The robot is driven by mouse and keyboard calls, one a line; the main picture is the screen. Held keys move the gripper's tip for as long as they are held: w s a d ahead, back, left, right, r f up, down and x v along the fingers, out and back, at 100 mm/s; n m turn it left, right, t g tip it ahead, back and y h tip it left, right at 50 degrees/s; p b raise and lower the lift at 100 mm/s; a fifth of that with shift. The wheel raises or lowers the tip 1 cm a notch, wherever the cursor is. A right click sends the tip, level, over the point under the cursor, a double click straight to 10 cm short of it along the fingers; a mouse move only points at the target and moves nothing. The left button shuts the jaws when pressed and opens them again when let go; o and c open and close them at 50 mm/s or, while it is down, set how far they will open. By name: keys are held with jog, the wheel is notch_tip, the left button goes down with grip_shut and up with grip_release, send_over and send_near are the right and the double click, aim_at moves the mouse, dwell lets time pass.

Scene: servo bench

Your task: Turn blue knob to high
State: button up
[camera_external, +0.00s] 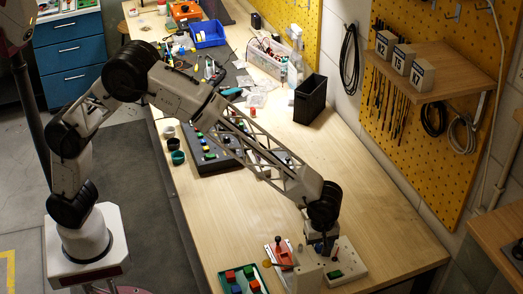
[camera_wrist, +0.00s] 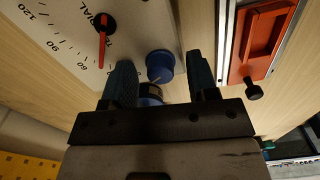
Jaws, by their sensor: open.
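A blue knob (camera_wrist: 160,66) stands at the edge of a white panel (camera_wrist: 140,30) in the wrist view. My gripper (camera_wrist: 159,62) is open, with one dark finger on each side of the knob and visible gaps between. A second blue and black round part (camera_wrist: 150,93) shows just below the knob, partly hidden by the gripper body. The panel has a dial with a red pointer (camera_wrist: 102,40) and printed numbers. In the external view my gripper (camera_external: 318,252) is low over the white panel (camera_external: 346,264); the knob is mostly hidden there. Its setting marks cannot be read.
A red block on a metal-edged plate (camera_wrist: 266,40) with a black knob lies right of the fingers. A green tray (camera_external: 240,280) of coloured blocks and a red lever plate (camera_external: 278,252) stand left of the panel. A black bin (camera_external: 310,98) stands further back. Table right of the panel is clear.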

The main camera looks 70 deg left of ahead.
aim_at(319, 246)
jog(key=shift+r, duration=0.15)
jog(key=shift+r, duration=3.8)
jog(key=m, duration=0.5)
jog(key=shift+a, duration=0.1)
jog(key=m, duration=0.4)
jog(key=shift+f, duration=0.1)
jog(key=shift+f, duration=3.75)
jog(key=shift+c, duration=0.2)
